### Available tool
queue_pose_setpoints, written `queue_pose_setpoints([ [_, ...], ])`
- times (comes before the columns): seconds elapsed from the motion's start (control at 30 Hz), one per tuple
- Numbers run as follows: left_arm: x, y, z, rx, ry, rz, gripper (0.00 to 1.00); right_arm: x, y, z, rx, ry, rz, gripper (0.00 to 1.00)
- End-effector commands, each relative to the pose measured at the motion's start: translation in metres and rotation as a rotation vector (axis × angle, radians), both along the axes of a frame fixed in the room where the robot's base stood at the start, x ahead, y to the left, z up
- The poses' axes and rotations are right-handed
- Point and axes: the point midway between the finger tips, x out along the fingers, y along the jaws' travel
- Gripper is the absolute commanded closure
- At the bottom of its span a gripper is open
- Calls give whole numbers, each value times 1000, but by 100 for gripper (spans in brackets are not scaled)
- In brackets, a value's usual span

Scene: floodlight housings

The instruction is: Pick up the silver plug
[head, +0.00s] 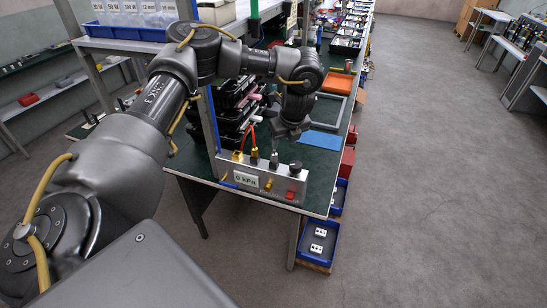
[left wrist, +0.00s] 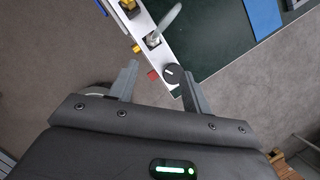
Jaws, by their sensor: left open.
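The silver plug (left wrist: 154,40) sits upright in the top of a silver test box, with a grey cable rising from it. In the head view the plug (head: 274,160) stands between the orange hose and a black knob. My left gripper (left wrist: 160,86) is open and empty. Its fingers straddle the end of the box near the black knob (left wrist: 173,74), with the plug beyond the fingertips. In the head view my left gripper (head: 286,133) hangs above and just behind the box. My right gripper is not in view.
The test box (head: 236,173) bears a 0 kPa display, a red button (head: 291,195) and yellow fittings on the front table edge. Black trays (head: 232,95) stack at the left behind it. A blue mat (head: 319,141) lies on the table. Blue bins (head: 318,240) stand below. The right floor is free.

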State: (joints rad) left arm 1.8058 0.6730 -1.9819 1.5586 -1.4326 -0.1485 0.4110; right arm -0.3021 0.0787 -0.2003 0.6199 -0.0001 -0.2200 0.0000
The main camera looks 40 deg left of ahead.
Motion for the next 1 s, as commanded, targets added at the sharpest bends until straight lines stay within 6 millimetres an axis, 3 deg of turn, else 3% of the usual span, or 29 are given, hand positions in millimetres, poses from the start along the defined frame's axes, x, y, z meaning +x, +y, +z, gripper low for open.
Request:
queue_pose_setpoints([
  [0.1, -5, 14, 13, 37, 2, 12, 51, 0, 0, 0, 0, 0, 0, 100],
  [0.27, -6, 18, 12, 45, 5, 15, 51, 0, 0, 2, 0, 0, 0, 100],
  [0.6, 1, 34, -30, 44, 5, 14, 51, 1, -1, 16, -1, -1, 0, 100],
  [0.87, 3, 37, -39, 44, 4, 14, 51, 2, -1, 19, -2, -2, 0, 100],
  [1.0, 3, 42, -52, 45, 6, 15, 51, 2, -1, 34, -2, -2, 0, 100],
])
